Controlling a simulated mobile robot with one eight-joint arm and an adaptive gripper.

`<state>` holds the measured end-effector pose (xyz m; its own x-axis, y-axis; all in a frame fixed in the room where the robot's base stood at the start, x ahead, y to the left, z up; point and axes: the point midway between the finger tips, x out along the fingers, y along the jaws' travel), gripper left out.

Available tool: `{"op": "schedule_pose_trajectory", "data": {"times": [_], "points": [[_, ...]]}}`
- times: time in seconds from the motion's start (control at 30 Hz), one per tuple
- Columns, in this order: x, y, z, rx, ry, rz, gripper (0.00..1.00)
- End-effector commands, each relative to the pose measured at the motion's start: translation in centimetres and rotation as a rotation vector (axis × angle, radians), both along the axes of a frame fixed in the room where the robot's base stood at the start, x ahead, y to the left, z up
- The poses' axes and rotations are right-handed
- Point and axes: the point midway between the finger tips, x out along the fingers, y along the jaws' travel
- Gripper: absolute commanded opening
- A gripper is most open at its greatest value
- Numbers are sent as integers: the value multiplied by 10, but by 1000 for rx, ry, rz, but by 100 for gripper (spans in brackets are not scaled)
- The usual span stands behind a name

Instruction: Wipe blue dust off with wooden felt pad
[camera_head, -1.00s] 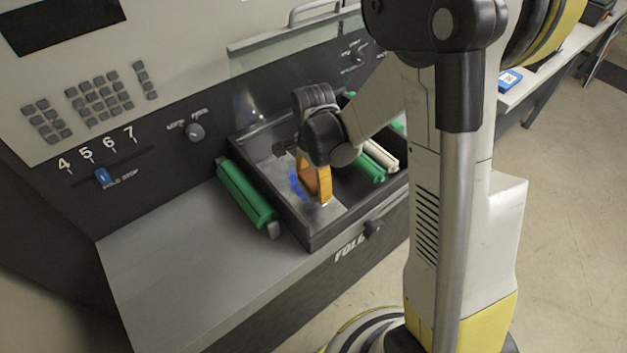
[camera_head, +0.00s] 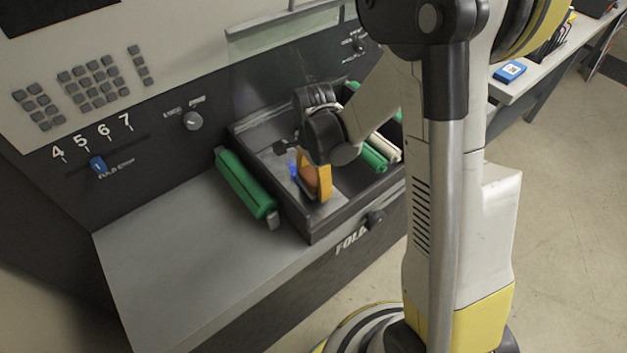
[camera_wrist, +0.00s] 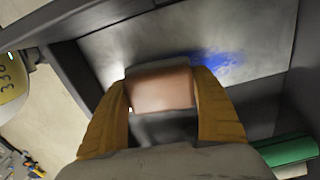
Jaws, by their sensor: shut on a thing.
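My gripper (camera_wrist: 160,98) has yellow-orange fingers and is shut on the wooden felt pad (camera_wrist: 160,88), a light-brown block, in the wrist view. In the head view my gripper (camera_head: 316,181) is low inside the dark tray (camera_head: 314,232), over its grey floor. Blue dust (camera_wrist: 222,66) lies on that floor, just beyond and to the right of the pad in the wrist view. In the head view a bit of the blue dust (camera_head: 294,169) shows left of the fingers. The pad's underside is hidden, so I cannot tell whether it touches the floor.
A green roller (camera_head: 245,186) lies outside the tray's left wall. Another green roller (camera_head: 374,156) and a pale roller (camera_head: 386,148) are in the tray's right part. The tray walls surround my gripper. The grey shelf (camera_head: 180,250) at front left is clear.

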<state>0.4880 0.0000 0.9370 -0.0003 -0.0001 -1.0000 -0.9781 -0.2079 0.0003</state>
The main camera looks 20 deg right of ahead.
Motion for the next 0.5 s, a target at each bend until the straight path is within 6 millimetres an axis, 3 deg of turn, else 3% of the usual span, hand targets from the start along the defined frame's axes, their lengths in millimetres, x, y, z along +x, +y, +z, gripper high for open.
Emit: {"op": "schedule_pose_trajectory", "data": {"times": [0.5], "points": [[0,0,-11,0,0,0,50]]}}
